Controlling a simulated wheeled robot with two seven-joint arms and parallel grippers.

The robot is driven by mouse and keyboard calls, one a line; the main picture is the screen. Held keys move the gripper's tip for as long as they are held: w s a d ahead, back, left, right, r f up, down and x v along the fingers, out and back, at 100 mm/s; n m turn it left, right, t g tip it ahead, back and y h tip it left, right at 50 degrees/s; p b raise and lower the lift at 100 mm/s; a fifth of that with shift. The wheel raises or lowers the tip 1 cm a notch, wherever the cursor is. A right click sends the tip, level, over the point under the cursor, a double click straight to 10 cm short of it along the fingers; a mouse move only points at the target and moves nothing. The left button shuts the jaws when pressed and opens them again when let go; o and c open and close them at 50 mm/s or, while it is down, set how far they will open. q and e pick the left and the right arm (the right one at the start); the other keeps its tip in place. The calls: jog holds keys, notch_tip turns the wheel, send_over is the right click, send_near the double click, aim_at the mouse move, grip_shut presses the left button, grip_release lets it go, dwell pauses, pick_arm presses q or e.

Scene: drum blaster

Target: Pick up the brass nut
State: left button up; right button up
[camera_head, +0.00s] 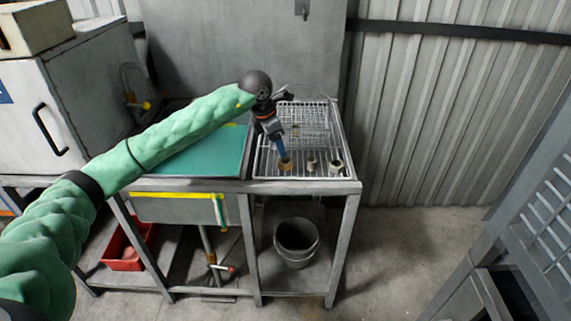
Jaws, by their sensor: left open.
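My left gripper (283,155) points down over the wire rack (268,172) on the right part of the bench. It is open. Right at its fingertips is a small brownish, brass-coloured nut (286,166); I cannot tell whether the fingers touch it or stand around it. Two more small nut-like pieces stand to the right on the rack, a middle one (311,164) and a right one (336,166). They are too small to tell their exact material. My right gripper is not in view.
A wire basket (305,118) stands at the back of the rack. A green mat (205,158) lies to the left, under my left arm. A grey bucket (297,243) and a red crate (127,251) are below the bench. Corrugated wall (450,110) rises at the right.

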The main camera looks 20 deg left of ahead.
aim_at(285, 160)
pick_arm(q)
jog(key=shift+p+x, duration=0.3)
jog(key=shift+x, duration=0.8)
jog(key=shift+w+d+f, duration=0.1)
jog(key=shift+f, duration=0.25)
jog(key=shift+w+d+f+p, duration=0.25)
jog(key=shift+d+f+p, duration=0.1)
jog(key=shift+f+p, duration=0.45)
jog(key=shift+p+x, duration=0.3)
jog(key=shift+x, duration=0.75)
jog(key=shift+w+f, duration=0.15)
jog(key=shift+f, duration=0.25)
jog(key=shift+d, duration=0.1)
jog(key=c, duration=1.2)
jog(key=shift+c, duration=0.2)
pick_arm(e)
jog(key=d, duration=0.1)
jog(key=d+r+g, duration=0.1)
jog(key=shift+s+d+r+h, duration=0.1)
jog(key=shift+s+d+h, duration=0.2)
jog(key=shift+d+h, duration=0.1)
pick_arm(q)
jog(key=shift+r, duration=0.15)
